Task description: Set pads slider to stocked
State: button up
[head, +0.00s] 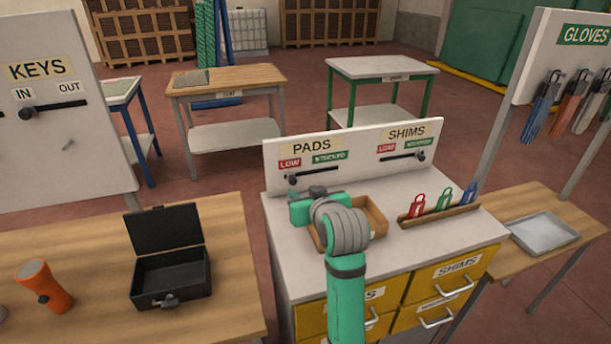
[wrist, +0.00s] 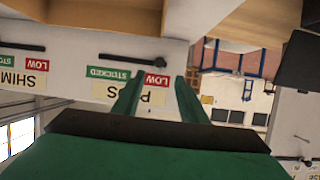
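The pads slider is a dark rail on the white board (head: 268,170) under the PADS label (head: 312,147). Its round knob (head: 291,180) sits at the left end, under the red LOW tag; the green STOCKED tag (head: 329,157) is to the right. The wrist view is upside down and shows the knob (wrist: 160,63) at the rail's end by LOW. My gripper (wrist: 160,78) is open, its two green fingers apart, with the knob showing between and just beyond the tips. I cannot tell whether they touch it.
A wooden tray (head: 376,219) lies on the cabinet top just under my wrist. A rack of coloured tags (head: 440,213) stands to its right. The shims slider knob (head: 421,155) is at its right end. A black open box (head: 170,274) is on the left table.

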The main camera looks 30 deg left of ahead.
aim_at(294, 182)
jog(key=x, duration=1)
jog(key=shift+w+a, duration=0.3)
